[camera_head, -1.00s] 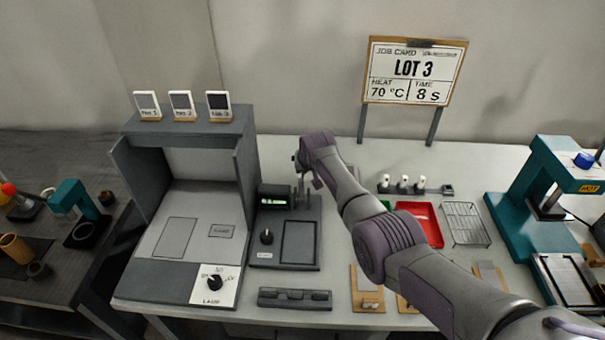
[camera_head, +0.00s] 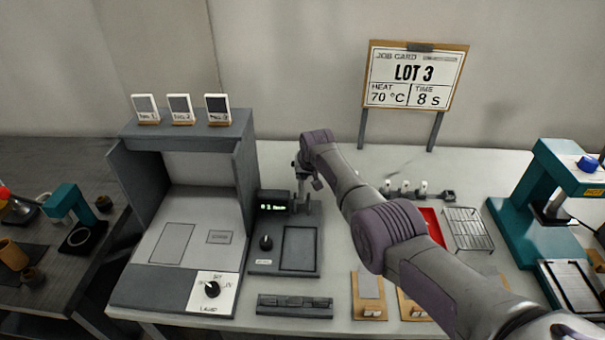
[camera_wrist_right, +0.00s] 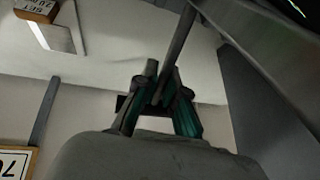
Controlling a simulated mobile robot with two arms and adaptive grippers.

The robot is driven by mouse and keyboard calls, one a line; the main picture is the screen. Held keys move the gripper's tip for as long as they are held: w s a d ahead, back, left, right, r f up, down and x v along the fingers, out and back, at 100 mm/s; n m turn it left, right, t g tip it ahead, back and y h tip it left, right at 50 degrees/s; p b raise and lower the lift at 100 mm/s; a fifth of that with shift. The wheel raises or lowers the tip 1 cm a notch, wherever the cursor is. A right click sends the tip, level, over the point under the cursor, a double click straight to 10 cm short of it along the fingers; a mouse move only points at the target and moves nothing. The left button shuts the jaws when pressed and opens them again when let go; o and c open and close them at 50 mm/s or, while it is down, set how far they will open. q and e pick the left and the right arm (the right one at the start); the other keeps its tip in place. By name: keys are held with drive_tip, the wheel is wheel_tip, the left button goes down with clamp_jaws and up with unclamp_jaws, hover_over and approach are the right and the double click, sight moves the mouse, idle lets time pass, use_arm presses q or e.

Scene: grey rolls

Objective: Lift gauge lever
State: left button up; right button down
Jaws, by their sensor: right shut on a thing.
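The gauge (camera_head: 287,247) is a dark grey unit with a lit green display (camera_head: 272,207), a black knob and a flat framed plate, standing on the white bench right of the grey booth. My right gripper (camera_head: 304,200) is at the gauge's back right, beside the display. In the right wrist view its teal-padded fingers (camera_wrist_right: 158,105) are closed around a thin grey rod, the lever (camera_wrist_right: 177,45), which runs up between them. The lever is mostly hidden by the gripper in the head view. My left gripper is not in view.
A grey booth (camera_head: 240,165) with a lamp dial stands to the left. A red tray (camera_head: 433,228), a wire rack (camera_head: 466,227) and a teal press (camera_head: 545,190) lie to the right. A job card (camera_head: 415,78) stands behind. My right arm crosses the bench.

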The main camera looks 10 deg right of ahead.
sight(302, 183)
drive_tip(key=c, duration=1.2)
unclamp_jaws()
drive_tip(key=shift+w+d+f, duration=0.15)
drive_tip(key=shift+f, duration=0.05)
drive_tip(key=shift+c, duration=0.2)
drive_tip(key=shift+r, duration=0.2)
drive_tip(key=v, duration=1.1)
drive_tip(key=shift+s+r, duration=0.25)
drive_tip(key=shift+s, duration=0.05)
